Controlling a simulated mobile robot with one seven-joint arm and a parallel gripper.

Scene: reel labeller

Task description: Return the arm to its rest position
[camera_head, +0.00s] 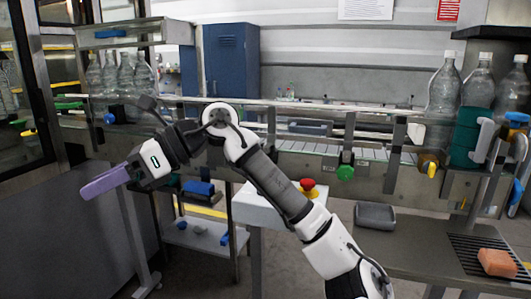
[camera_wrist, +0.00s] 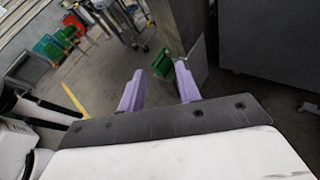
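My gripper (camera_head: 104,183) is at the left in the head view, at the end of my white and grey arm, which stretches across in front of the machine. Its purple fingers point left and slightly down, in front of a grey panel. In the wrist view the two purple fingers of my gripper (camera_wrist: 159,91) stand apart with a clear gap. Nothing is between them; only the floor and distant things show beyond.
A conveyor (camera_head: 310,148) runs behind my arm, with clear bottles (camera_head: 443,88) at the right. A red button (camera_head: 307,184) on a white box stands near my forearm. A grey tray (camera_head: 375,215) and an orange block (camera_head: 497,262) lie on the right bench. A green bin (camera_wrist: 163,64) stands beyond my fingers.

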